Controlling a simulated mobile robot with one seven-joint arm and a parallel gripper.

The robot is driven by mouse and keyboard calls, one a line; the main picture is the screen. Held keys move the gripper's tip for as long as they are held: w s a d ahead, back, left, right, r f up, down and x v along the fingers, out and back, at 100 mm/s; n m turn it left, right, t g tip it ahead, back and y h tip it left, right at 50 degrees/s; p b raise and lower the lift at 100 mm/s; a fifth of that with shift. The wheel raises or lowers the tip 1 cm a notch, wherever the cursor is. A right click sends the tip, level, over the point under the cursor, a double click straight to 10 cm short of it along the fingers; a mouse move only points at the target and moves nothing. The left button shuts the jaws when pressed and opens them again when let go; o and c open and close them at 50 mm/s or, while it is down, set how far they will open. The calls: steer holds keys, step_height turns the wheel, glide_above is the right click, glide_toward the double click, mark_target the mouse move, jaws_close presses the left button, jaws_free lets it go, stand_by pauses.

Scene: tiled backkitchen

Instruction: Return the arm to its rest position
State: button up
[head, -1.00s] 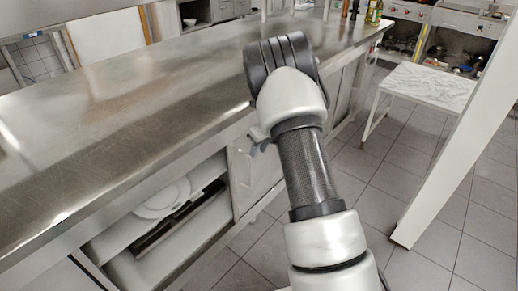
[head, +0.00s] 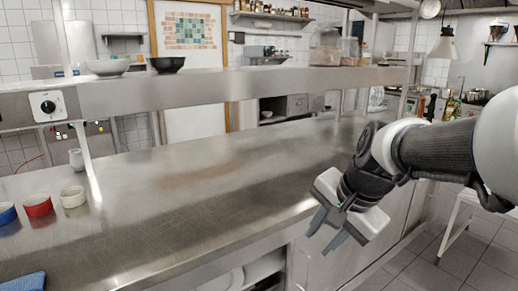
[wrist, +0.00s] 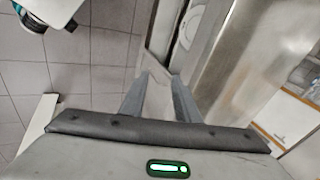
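My gripper (head: 326,232) is at the right of the head view, in front of the steel counter's (head: 190,172) front edge. Its two fingers point down and to the left, with a gap between them. In the wrist view the two fingers (wrist: 156,98) stand apart with nothing between them. My arm comes in from the right edge of the head view, with the elbow part near the camera.
On the counter's left are a blue cup (head: 6,213), a red cup (head: 38,205) and a white cup (head: 73,197). The counter's middle is clear. A white-topped table (head: 462,215) stands at right.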

steer(key=s+n+h, duration=0.2)
steer(key=s+n, duration=0.8)
steer(key=s, duration=0.4)
step_height(320, 180, up, 19)
steer(key=d+p, duration=0.1)
steer(key=p, duration=1.8)
steer(key=shift+s+t, duration=0.15)
steer(key=shift+t, duration=0.25)
steer(key=shift+d+r, duration=0.1)
